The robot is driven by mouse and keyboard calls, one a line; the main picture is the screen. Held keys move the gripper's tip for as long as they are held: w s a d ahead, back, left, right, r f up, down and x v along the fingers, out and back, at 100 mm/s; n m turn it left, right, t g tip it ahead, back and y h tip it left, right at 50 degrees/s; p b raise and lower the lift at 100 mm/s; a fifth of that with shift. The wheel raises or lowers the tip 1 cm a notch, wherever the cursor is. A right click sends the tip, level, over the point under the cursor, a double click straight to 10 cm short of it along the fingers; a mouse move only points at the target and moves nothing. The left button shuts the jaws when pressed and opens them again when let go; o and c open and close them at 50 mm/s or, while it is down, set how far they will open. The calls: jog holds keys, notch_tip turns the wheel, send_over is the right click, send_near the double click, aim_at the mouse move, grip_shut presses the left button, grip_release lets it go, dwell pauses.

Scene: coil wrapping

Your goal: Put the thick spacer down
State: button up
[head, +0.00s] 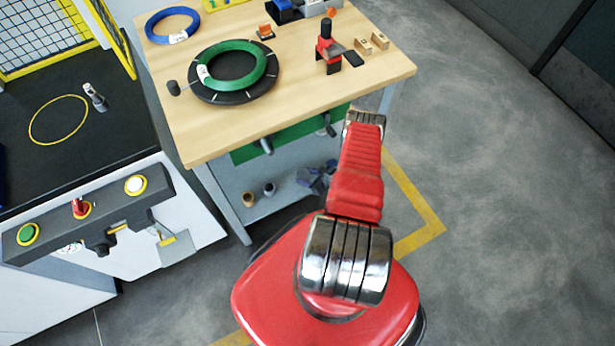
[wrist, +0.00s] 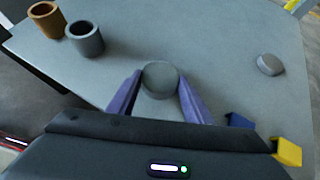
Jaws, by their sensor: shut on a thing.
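The thick spacer (wrist: 160,78), a grey round piece, sits between the purple fingers of my gripper (wrist: 159,86) in the wrist view. My gripper is shut on it, over the grey lower shelf (wrist: 215,45). I cannot tell whether the spacer's underside touches the shelf. In the head view my red arm reaches down in front of the wooden table, and the spacer cannot be made out there.
On the shelf, a brown cup (wrist: 46,20) and a grey cup (wrist: 85,39) stand at the left. A flat grey disc (wrist: 270,65) lies at the right. Blue (wrist: 240,120) and yellow (wrist: 287,152) pieces are near the lower right. The wooden tabletop (head: 300,95) is above.

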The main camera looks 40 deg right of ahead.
jog(key=shift+f, duration=0.5)
jog(key=shift+f, duration=0.1)
jog(key=o, duration=1.3)
jog(key=shift+s, duration=0.1)
jog(key=shift+s+r, duration=0.2)
jog(key=shift+r, duration=0.15)
jog(key=v, duration=1.1)
